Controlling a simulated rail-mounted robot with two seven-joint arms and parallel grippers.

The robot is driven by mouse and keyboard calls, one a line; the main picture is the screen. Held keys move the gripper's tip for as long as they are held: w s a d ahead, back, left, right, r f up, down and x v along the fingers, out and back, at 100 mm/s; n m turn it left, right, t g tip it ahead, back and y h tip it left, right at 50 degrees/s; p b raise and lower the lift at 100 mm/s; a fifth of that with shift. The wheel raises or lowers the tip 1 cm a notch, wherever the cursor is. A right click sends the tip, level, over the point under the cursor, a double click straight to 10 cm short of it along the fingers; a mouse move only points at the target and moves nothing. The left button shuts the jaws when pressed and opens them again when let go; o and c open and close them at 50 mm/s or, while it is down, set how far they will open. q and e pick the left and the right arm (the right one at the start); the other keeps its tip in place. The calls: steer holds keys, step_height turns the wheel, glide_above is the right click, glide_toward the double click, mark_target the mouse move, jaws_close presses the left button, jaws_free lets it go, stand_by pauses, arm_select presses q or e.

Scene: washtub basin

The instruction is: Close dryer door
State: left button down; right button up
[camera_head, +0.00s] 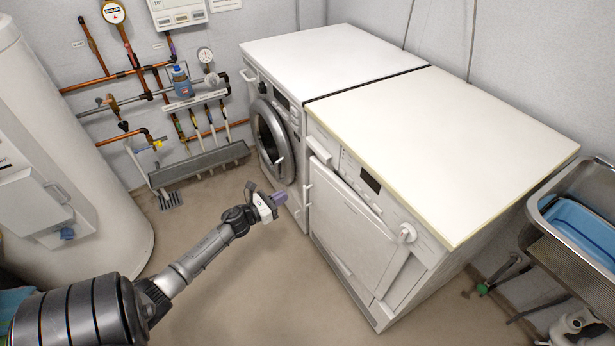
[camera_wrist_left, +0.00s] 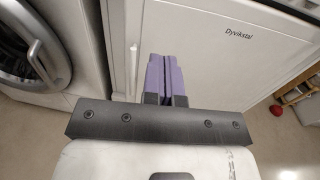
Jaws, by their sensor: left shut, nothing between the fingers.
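The dryer (camera_head: 440,130) is the white machine on the right, with a cream top. Its white front door (camera_head: 350,215) has small hinges at the left edge, and its right edge seems to stand slightly off the front. The door fills much of the left wrist view (camera_wrist_left: 225,60), with "Dyvikstal" printed on it. My left gripper (camera_head: 279,198) has purple fingers pressed together and empty. It is in front of the door's left side, near the gap between the machines; contact cannot be told. The fingers also show in the left wrist view (camera_wrist_left: 166,80). My right gripper is not in view.
A washing machine (camera_head: 268,95) with a round grey door stands left of the dryer. A metal sink (camera_head: 565,210) is at the right. A large white tank (camera_head: 60,150) and pipes stand at the left. The floor (camera_head: 265,290) before the machines is clear.

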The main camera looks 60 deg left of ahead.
mark_target(318, 173)
arm_select(q)
steer(key=w, duration=0.4)
steer(key=w+a+b, duration=0.1)
steer(key=w, duration=0.3)
steer(key=w+a+b, duration=0.1)
steer(key=w, duration=0.3)
steer(key=shift+r, duration=0.15)
steer(key=shift+w+a+b, duration=0.1)
steer(key=shift+w+b, duration=0.3)
steer(key=shift+w, duration=0.35)
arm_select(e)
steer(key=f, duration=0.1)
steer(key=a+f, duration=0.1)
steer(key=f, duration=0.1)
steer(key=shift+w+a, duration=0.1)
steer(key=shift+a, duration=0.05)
